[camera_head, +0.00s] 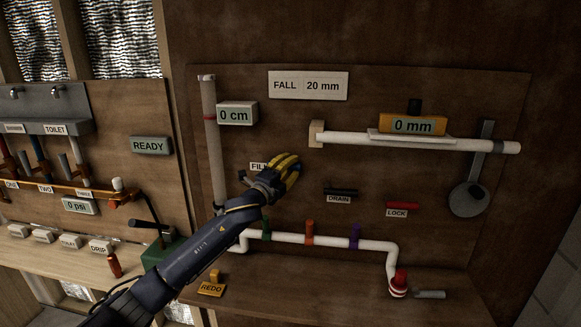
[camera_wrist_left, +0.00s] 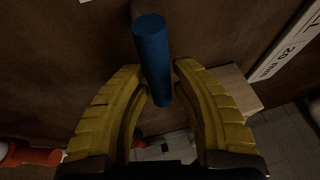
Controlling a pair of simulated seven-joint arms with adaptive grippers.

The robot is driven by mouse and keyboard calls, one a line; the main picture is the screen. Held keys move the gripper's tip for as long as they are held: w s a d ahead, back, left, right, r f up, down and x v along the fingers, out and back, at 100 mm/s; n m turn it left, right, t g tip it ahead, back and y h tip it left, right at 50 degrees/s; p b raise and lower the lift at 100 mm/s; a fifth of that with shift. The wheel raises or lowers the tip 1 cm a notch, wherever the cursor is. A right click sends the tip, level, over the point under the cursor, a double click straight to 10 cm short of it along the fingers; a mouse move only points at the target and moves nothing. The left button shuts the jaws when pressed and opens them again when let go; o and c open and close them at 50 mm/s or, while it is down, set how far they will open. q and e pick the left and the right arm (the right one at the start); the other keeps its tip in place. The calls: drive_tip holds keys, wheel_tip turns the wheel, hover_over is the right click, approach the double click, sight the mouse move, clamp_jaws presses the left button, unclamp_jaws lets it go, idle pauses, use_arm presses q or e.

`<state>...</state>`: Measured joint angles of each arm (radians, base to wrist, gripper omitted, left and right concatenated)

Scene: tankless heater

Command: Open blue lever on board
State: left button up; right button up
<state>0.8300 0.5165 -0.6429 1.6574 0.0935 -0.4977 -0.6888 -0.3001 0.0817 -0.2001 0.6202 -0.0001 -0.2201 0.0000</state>
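The blue lever (camera_wrist_left: 152,58) shows in the left wrist view as a blue cylinder sticking out from the brown board (camera_head: 370,100). In the head view it is hidden behind my left gripper (camera_head: 291,168). My left gripper is at the board, over the partly covered FILL label (camera_head: 258,167). Its yellow fingers also show in the left wrist view (camera_wrist_left: 160,68), one on each side of the blue lever, with a gap between them. I cannot tell whether either finger touches the lever. My right gripper is not in view.
A black DRAIN lever (camera_head: 340,191) and a red LOCK lever (camera_head: 403,206) are to the right. Below runs a white pipe (camera_head: 285,238) with green, orange and purple valves. A white horizontal bar (camera_head: 360,138) is above right. A REDO block (camera_head: 212,288) sits on the shelf.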

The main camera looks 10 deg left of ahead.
use_arm(q)
clamp_jaws()
